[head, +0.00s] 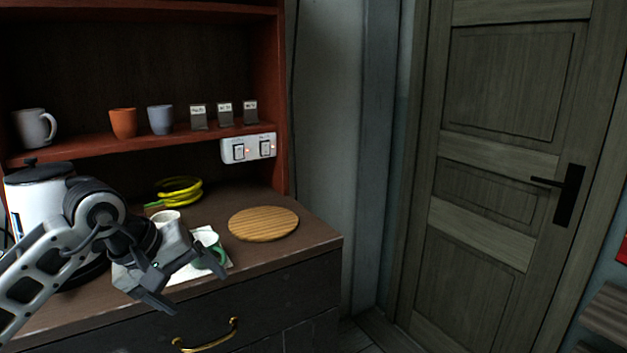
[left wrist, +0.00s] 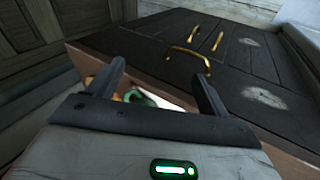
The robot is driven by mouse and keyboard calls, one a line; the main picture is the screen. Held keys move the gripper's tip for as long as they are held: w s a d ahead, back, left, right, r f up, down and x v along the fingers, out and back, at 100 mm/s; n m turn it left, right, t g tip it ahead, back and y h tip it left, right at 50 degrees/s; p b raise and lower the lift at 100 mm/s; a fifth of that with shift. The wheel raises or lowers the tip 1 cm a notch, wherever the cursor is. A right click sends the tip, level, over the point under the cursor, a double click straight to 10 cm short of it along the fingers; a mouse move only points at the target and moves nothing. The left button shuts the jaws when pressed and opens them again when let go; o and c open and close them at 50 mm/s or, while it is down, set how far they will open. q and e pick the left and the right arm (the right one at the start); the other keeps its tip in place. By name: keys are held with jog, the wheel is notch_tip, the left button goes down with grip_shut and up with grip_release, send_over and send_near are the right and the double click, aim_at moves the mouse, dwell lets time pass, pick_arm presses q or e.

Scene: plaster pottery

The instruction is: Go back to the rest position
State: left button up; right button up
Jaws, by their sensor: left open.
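My left gripper (head: 190,283) is open and empty. It hangs over the front edge of the dark counter in the head view, in front of a white cloth. In the left wrist view its two fingers (left wrist: 155,88) are spread, with the counter's front and part of a green-and-white cup (left wrist: 138,97) showing beyond them. The same green cup (head: 212,246) is partly hidden behind the gripper in the head view. A white cup (head: 167,224) stands beside it, partly covered by my wrist. My right gripper is not in view.
A round wooden board (head: 263,223) lies on the counter (head: 310,238). A white kettle (head: 38,192) and yellow coil (head: 180,190) stand behind my arm. Cups and small cards line the red shelf (head: 80,144). Drawers with brass handles (head: 207,336) face front. A closed door (head: 490,180) is at right.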

pick_arm(q)
jog(key=s+d+f+n+t+h, duration=0.1)
jog(key=s+d+n+h, duration=0.3)
jog(key=d+n+h, duration=0.5)
jog(key=s+d+n+t+h, duration=0.1)
jog(key=s+d+n+h, duration=0.5)
jog(key=n, duration=0.4)
jog(key=w+a+f+n+t+y, duration=0.1)
jog(key=a+f+n+t+y, duration=0.4)
jog(key=n, duration=1)
jog(key=a+f+n+t+y, duration=0.2)
jog(key=f+n+t+y, duration=0.4)
jog(key=n, duration=0.9)
jog(key=s+a+f+n+g+y, duration=0.3)
jog(key=s+f+n+g+y, duration=0.2)
jog(key=s+f+n, duration=0.7)
notch_tip(320, 180, down, 5)
jog(key=n+g, duration=0.2)
jog(key=n, duration=0.1)
jog(key=shift+s+a, duration=0.2)
jog(key=shift+s, duration=0.2)
